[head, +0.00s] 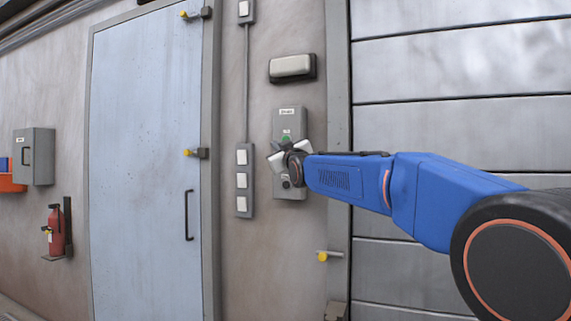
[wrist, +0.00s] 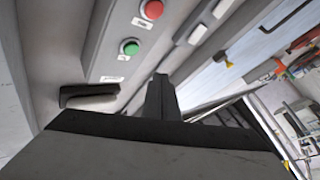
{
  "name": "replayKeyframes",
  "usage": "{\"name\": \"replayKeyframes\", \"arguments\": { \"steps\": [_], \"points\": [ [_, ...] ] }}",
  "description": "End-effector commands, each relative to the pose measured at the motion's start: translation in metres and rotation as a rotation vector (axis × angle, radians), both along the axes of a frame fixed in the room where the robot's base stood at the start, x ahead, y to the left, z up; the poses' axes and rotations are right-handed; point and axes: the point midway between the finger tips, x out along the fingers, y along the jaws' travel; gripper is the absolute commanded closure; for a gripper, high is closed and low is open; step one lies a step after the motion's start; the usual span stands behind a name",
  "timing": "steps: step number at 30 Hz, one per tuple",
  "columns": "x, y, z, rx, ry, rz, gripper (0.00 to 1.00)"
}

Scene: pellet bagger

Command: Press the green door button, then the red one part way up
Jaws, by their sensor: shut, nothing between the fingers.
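The grey control box (head: 289,120) is on the wall beside the panelled door (head: 455,70). Its round green button (head: 286,139) shows just above my gripper (head: 280,157) in the head view. In the wrist view the green button (wrist: 130,47) and the red button (wrist: 152,10) sit in a row on the box face. The red one is hidden behind my gripper and arm in the head view. My gripper (wrist: 160,95) is shut and empty in front of the box, with its tips apart from both buttons in the wrist view.
A switch strip (head: 242,181) is just left of the box and a bulkhead lamp (head: 292,68) is above it. A blue-grey door (head: 147,150) with a handle, a fire extinguisher (head: 56,231) and a wall cabinet (head: 40,157) are farther left.

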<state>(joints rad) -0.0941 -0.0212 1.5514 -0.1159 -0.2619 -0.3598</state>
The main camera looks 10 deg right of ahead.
Motion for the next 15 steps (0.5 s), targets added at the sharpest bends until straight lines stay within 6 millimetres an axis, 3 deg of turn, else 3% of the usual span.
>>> {"name": "replayKeyframes", "arguments": {
  "steps": [15],
  "points": [
    [0.0, 0.0, -0.051, 0.001, 0.002, 0.0, 1.0]
  ]
}}
